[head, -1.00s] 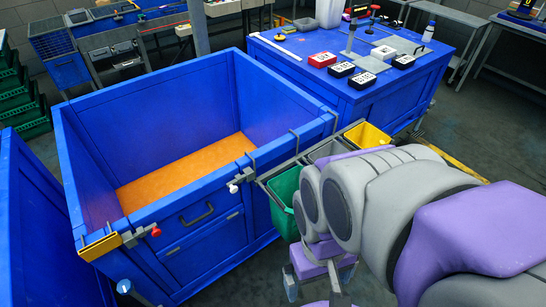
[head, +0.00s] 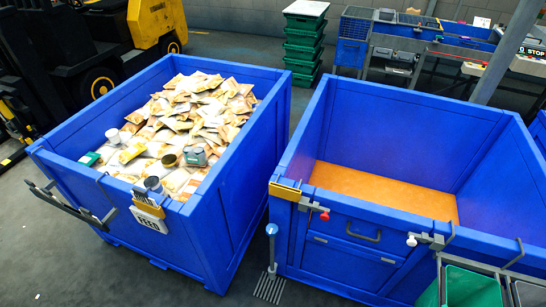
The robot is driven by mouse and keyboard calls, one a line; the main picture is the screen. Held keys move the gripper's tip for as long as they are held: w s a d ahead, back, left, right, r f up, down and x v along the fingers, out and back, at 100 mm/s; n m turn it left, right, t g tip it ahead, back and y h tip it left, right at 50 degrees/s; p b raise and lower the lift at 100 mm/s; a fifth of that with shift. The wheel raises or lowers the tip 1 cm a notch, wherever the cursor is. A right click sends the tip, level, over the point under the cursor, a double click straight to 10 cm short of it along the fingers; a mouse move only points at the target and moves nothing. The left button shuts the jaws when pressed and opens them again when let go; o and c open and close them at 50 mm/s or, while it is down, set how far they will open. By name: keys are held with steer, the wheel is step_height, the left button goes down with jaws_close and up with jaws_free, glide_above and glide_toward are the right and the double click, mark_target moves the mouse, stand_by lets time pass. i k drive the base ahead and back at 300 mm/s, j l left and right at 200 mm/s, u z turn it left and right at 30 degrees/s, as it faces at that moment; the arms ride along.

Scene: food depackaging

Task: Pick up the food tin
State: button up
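Several small containers lie among pale packets in the front part of the left blue crate (head: 228,190). A dark round tin with a yellowish rim (head: 168,161) lies near the middle front. A grey-white tin with a dark top (head: 153,184) stands by the front wall. A white cylindrical container (head: 112,135) is at the left. A dark grey-green item (head: 196,156) lies right of the dark tin. I cannot tell from labels which one is the food tin. My gripper is not in view.
Cream and orange packets (head: 190,115) fill the left crate. The right blue crate, with an orange floor (head: 385,190), is empty. Bins (head: 472,287) hang at lower right. A yellow forklift (head: 155,22) stands behind left. Grey floor (head: 45,235) is free at left.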

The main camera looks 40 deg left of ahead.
mark_target(154, 182)
steer(key=u, duration=1.3)
steer(key=i+j+u, duration=0.1)
steer(key=u, duration=0.35)
steer(key=i+u, duration=0.2)
steer(key=u, duration=0.3)
steer(key=i+u, duration=0.15)
steer(key=u, duration=0.3)
steer(key=i+j+z, duration=0.35)
steer(key=i, duration=0.15)
steer(key=i+j+z, duration=0.4)
steer(key=i+l, duration=0.1)
